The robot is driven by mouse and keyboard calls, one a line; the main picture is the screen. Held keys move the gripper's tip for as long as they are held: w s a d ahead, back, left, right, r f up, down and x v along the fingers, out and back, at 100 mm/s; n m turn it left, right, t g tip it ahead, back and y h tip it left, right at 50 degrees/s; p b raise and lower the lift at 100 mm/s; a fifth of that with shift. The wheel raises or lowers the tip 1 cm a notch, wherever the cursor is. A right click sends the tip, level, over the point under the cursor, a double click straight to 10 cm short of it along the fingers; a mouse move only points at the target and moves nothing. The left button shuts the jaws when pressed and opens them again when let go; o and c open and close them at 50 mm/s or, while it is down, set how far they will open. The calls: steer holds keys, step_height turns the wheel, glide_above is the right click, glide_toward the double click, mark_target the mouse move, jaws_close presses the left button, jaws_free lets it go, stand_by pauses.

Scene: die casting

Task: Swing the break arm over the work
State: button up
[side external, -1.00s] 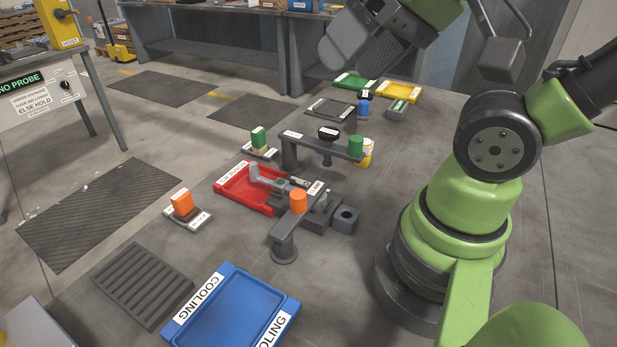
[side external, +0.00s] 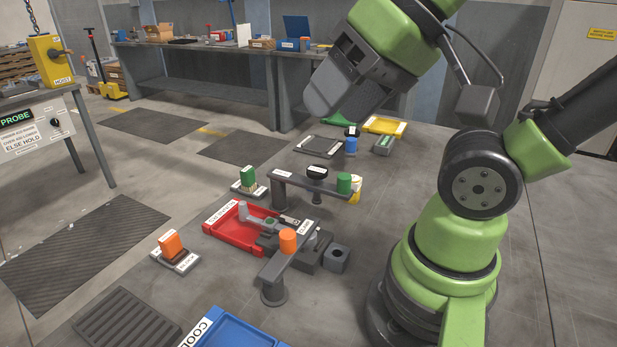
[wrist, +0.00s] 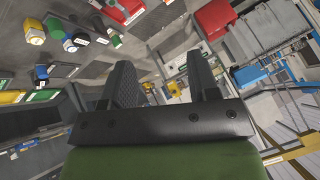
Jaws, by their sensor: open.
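A grey swing arm (side external: 294,252) with an orange knob (side external: 288,240) and a label too small to read stands on a round post at the front of the work. A second grey arm (side external: 298,185) with a green knob (side external: 343,183) and a black disc stands behind it. I cannot tell from the labels which is the break arm. A grey casting (side external: 258,217) lies at a dark fixture (side external: 308,256), beside and partly over the red tray. My gripper (side external: 338,88) is open and empty, high above the back of the work area. Its two fingers also show in the wrist view (wrist: 163,82).
An orange block (side external: 171,244) and a green block (side external: 247,177) stand on small labelled plates. A blue cooling tray (side external: 235,335) is at the front, the red tray (side external: 225,233) at the left. A yellow tray (side external: 385,125) lies at the back. Air around my gripper is free.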

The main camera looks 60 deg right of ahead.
stand_by(0.4)
steer(key=m+g+h, duration=0.2)
steer(key=m+g, duration=0.1)
steer(key=g, duration=0.4)
glide_toward(344, 176)
steer(key=shift+w+a, duration=0.15)
steer(key=shift+a, duration=0.05)
steer(key=shift+d+f, duration=0.3)
steer(key=shift+f, duration=0.3)
step_height(344, 176, down, 9)
steer(key=shift+f, duration=0.15)
steer(key=shift+c, duration=0.5)
steer(key=shift+a, duration=0.1)
jaws_close()
